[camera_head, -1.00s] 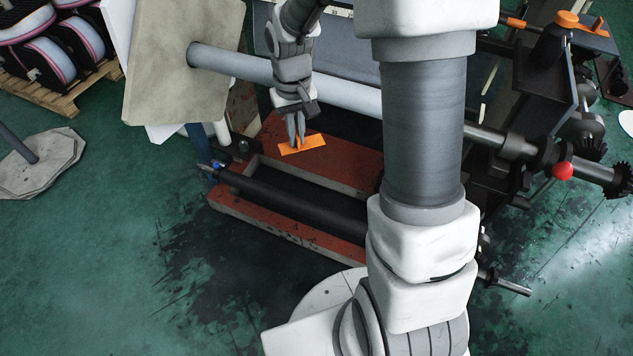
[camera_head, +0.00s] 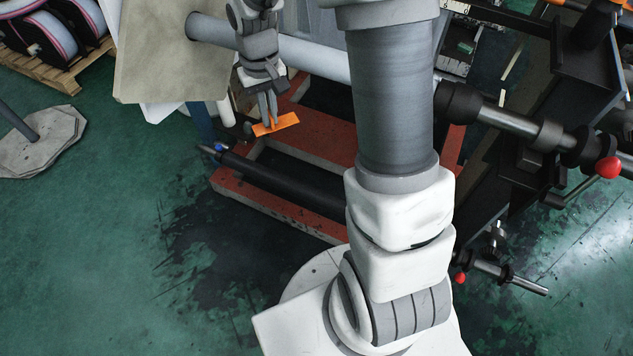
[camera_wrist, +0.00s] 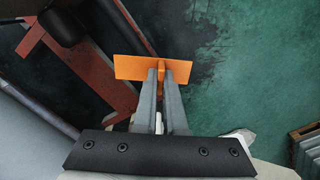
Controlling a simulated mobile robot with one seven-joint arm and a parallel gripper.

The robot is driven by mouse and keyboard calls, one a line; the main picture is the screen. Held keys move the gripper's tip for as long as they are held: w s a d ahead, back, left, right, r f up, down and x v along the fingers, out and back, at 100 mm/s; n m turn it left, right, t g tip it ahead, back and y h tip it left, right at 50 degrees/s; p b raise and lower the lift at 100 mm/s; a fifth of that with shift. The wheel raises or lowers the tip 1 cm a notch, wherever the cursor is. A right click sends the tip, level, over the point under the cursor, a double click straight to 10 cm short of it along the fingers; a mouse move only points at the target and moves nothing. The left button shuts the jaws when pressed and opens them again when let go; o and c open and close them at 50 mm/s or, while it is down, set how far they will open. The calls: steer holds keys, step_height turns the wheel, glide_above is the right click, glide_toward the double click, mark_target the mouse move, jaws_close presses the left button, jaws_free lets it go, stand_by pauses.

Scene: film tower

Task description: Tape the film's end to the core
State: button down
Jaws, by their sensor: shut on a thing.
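My gripper (camera_head: 268,117) is shut on a flat orange tape piece (camera_head: 287,121), held just beyond the fingertips. In the head view it is below the pale grey core tube (camera_head: 318,63), apart from it in the picture. In the wrist view the tape (camera_wrist: 133,67) lies across the tips of my gripper (camera_wrist: 164,78), with more of it to the left. The core runs from upper left to the right, partly behind my arm. A bluish-grey sheet (camera_head: 302,22) shows behind the core; I cannot tell whether it is the film, and no film end is clear.
A red frame (camera_head: 270,208) with a black roller (camera_head: 285,190) lies below the tape. A beige panel (camera_head: 165,60) stands at the core's left end. Dark machinery and a red knob (camera_head: 608,167) are at the right. Green floor (camera_head: 90,260) is clear at lower left.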

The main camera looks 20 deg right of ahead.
step_height(320, 180, down, 14)
steer(key=w+b, duration=0.1)
steer(key=b, duration=1.3)
steer(key=n+b, duration=0.8)
steer(key=n, duration=1.8)
glide_above(319, 194)
step_height(319, 194, down, 25)
step_height(319, 194, down, 8)
steer(key=b, duration=0.7)
steer(key=shift+s, duration=0.1)
steer(key=shift+f+b, duration=0.4)
steer(key=shift+f, duration=0.15)
steer(key=c, duration=0.9)
jaws_free()
steer(key=shift+r, duration=0.15)
